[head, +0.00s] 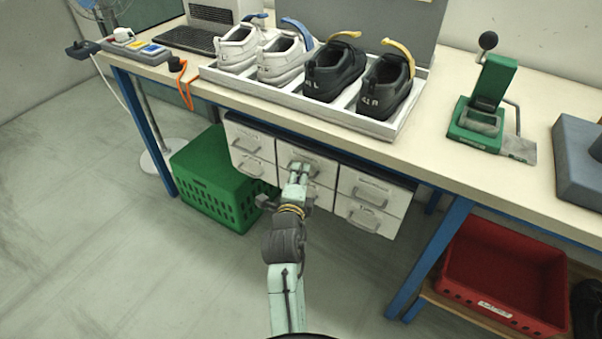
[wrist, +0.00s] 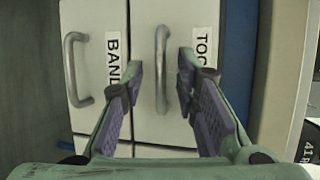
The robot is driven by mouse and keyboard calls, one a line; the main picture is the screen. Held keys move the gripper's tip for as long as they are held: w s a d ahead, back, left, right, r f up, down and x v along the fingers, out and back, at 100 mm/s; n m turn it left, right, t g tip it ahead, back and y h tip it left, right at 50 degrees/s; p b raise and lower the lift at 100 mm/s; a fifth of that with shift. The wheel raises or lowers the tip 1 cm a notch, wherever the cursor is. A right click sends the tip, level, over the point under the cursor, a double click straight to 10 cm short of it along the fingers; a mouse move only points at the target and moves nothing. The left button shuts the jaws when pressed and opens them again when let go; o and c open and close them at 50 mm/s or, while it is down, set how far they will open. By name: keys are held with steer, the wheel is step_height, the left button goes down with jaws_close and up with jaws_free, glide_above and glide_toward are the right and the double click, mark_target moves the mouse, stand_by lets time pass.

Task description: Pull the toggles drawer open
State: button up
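The toggles drawer (wrist: 145,25) has a pale front, a grey bar handle (wrist: 162,70) and a label (wrist: 205,45) reading "TOG", the rest hidden by a finger. In the head view it is the upper middle drawer (head: 322,166) under the bench, and it looks closed. My gripper (wrist: 161,72) is open, with one fingertip on each side of the handle and visible space between. Whether the fingertips reach past the bar is unclear. In the head view my gripper (head: 298,174) is in front of this drawer and partly hides it.
A drawer labelled "BAND" (wrist: 85,30) lies beside it in the wrist view. A green crate (head: 215,178) stands left of the drawer unit, and a red bin (head: 505,275) is at right. Shoes in a white tray (head: 310,103) stand on the bench above. Floor at front left is clear.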

steer(key=shift+c, duration=0.5)
jaws_close()
stand_by(0.3)
